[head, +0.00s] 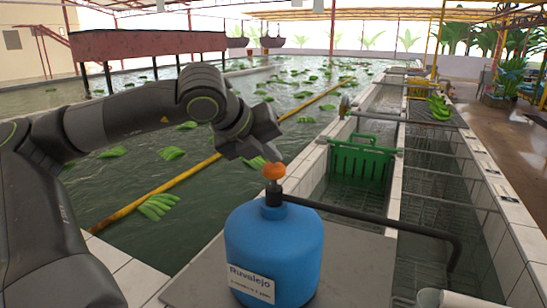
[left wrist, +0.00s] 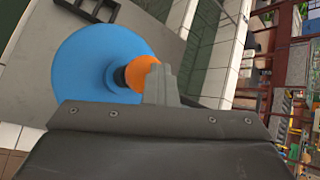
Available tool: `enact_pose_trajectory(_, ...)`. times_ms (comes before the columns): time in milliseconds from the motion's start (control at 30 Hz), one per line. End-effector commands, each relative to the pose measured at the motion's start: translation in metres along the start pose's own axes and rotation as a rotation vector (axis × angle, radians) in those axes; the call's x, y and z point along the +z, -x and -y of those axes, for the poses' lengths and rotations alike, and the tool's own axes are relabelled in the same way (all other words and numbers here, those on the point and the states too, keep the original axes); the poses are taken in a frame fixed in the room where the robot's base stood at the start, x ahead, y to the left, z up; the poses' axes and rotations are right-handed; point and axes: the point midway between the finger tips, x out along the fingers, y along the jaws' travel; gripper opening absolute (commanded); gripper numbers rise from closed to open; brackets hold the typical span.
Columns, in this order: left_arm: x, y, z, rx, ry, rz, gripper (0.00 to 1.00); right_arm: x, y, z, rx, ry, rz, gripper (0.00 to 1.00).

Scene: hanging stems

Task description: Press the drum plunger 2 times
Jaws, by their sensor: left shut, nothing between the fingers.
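A blue drum (head: 272,250) with a paper label stands on a grey slab. On its top is a black neck with an orange plunger knob (head: 273,171); a dark pipe runs from the neck to the right and bends down. My left gripper (head: 275,157) is shut and empty, its tips just above the knob in the head view. In the left wrist view the closed fingers (left wrist: 161,84) overlap the edge of the orange knob (left wrist: 139,73), with the blue drum top (left wrist: 85,65) behind. I cannot tell whether they touch. My right gripper is not in view.
A green crate (head: 361,160) sits in the tiled trough behind the drum. Water with floating green banana bunches (head: 155,206) lies to the left and behind, crossed by a yellow pole. A white round thing (head: 447,298) is cut off at the lower right.

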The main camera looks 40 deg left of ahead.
Motion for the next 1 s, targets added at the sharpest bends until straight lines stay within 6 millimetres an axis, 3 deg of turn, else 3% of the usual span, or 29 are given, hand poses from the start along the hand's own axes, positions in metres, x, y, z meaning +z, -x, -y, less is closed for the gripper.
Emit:
enact_pose_trajectory(633,-0.006,-0.007,-0.005,0.003,0.0,-0.005,0.0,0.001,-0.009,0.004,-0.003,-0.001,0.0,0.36)
enact_pose_trajectory(1000,0.001,0.002,0.001,0.003,0.0,-0.005,0.0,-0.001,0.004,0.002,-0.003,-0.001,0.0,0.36)
